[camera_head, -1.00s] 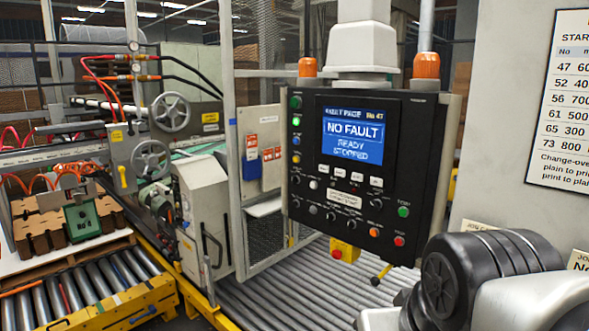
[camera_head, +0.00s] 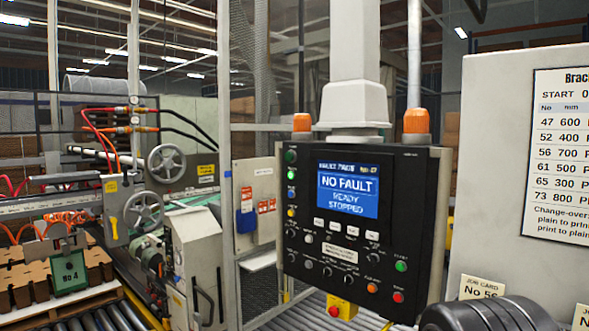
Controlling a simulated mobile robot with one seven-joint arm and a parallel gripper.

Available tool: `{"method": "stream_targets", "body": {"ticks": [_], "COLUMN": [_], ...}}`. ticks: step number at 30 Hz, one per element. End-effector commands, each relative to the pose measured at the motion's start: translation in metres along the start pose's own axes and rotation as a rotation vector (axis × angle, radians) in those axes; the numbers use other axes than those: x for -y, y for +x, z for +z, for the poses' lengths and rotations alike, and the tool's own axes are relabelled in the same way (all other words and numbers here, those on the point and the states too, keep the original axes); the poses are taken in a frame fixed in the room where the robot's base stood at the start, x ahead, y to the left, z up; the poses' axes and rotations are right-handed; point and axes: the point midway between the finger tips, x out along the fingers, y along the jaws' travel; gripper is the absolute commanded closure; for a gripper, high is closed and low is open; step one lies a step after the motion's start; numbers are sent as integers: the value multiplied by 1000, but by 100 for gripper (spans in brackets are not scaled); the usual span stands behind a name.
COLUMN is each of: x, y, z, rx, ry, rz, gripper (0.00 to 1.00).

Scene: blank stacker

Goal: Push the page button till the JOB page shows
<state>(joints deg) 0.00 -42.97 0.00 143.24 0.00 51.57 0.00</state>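The control panel (camera_head: 410,215) is a black box hanging from a pale column. Its screen (camera_head: 348,190) is lit blue under a dark header that looks like "FAULT PAGE", and reads "NO FAULT", "READY", "STOPPED". A row of white buttons (camera_head: 345,229) sits just below the screen; their labels are too small to read. Coloured buttons run down the left edge, with a green one (camera_head: 401,266) and a red one (camera_head: 398,297) at lower right. A dark rounded part of my arm shows at the bottom right. My gripper's fingers are not in view.
A white board with a printed number list (camera_head: 560,150) stands at right, with job cards (camera_head: 483,288) below it. A yellow box with a red button (camera_head: 341,308) hangs under the panel. Machinery with handwheels (camera_head: 167,164) and stacked cardboard (camera_head: 25,285) fill the left.

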Motion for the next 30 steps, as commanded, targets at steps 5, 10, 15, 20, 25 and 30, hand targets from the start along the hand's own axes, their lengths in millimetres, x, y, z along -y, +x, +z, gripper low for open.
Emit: {"method": "stream_targets", "body": {"ticks": [5, 10, 15, 20, 25, 30], "x": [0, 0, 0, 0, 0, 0], "y": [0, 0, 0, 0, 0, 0], "z": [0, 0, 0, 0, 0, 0], "rx": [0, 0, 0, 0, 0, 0], "ry": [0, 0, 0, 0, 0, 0], "rz": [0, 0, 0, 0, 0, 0], "gripper": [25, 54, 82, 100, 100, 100]}}
